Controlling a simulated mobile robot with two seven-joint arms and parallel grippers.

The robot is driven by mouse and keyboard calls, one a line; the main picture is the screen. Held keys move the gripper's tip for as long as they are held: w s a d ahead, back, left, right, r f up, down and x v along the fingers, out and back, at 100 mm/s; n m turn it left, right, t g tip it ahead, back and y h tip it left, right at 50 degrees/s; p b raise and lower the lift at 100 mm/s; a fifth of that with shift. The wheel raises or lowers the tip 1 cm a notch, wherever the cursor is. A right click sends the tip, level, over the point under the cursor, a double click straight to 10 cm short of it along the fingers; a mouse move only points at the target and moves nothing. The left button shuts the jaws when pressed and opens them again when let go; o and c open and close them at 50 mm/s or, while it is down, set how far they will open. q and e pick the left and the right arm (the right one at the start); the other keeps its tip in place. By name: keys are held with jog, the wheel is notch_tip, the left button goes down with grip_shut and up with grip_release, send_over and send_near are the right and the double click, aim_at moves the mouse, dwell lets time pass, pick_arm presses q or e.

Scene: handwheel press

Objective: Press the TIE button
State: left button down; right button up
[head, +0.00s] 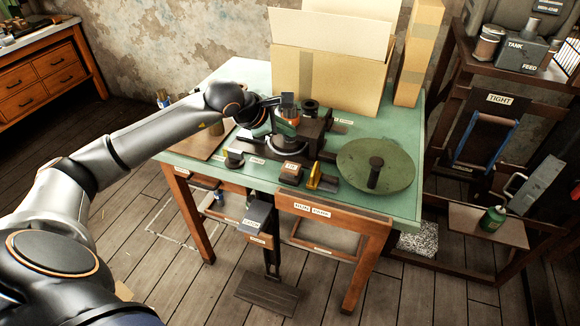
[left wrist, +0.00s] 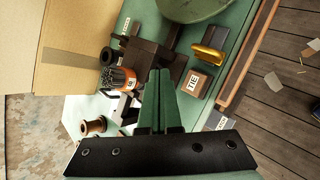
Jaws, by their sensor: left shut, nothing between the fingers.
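The TIE button is a small block with a copper-brown top and a TIE label. It stands near the table's front edge in the head view (head: 291,170) and right of the fingers in the left wrist view (left wrist: 198,82). My left gripper (head: 284,127) is over the press area, behind and above the block in the head view. Its green fingers (left wrist: 159,88) are shut together and empty, and look apart from the button. The fingers partly cover the dark press parts. My right gripper is not in view.
A yellow piece (head: 321,178) stands close beside the button. A round green plate with a dark handle (head: 365,165) lies to the right. An open cardboard box (head: 325,80) stands behind. An orange-labelled spool (left wrist: 122,80) is near the fingers. A pedal (head: 268,292) is below the table.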

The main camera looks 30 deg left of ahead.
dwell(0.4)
pick_arm(q)
jog(key=b, duration=0.5)
send_over(292, 166)
jog(key=s, duration=0.2)
jog(key=f, duration=0.7)
jog(key=shift+w+a+f, duration=0.25)
jog(key=shift+f, duration=0.65)
jog(key=shift+b, duration=0.35)
jog(key=shift+f+b, duration=0.4)
jog(key=shift+b, duration=0.1)
jog(key=shift+f+b, duration=1)
dwell(0.9)
jog(key=shift+r, duration=0.1)
jog(key=shift+r+p, duration=0.75)
jog(key=shift+r, duration=0.55)
